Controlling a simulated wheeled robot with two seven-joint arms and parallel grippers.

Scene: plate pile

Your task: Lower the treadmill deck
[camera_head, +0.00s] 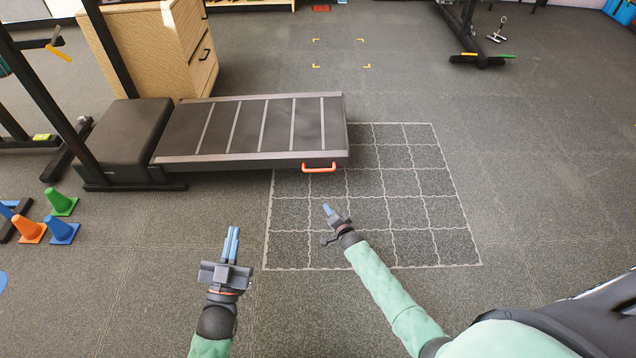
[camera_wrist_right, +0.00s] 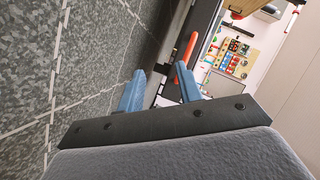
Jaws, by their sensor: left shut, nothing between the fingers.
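The treadmill deck (camera_head: 248,125) is a dark slab with pale cross stripes and grey side rails, running right from its black base (camera_head: 122,137). Its right end overlaps the marked floor grid in the head view; I cannot tell its exact height. An orange handle (camera_head: 319,168) is on the front edge near that end. My right gripper (camera_head: 327,208) is open and empty, apart from the handle and nearer to me. In the right wrist view the handle (camera_wrist_right: 190,48) shows beyond the two blue fingers (camera_wrist_right: 161,88). My left gripper (camera_head: 232,230) is shut and empty over bare floor.
Green, orange and blue cones (camera_head: 61,230) stand at the left. A wooden cabinet (camera_head: 150,48) stands behind the treadmill. Black frame posts (camera_head: 50,100) rise at the left. The gridded floor (camera_head: 420,220) right of the deck is clear.

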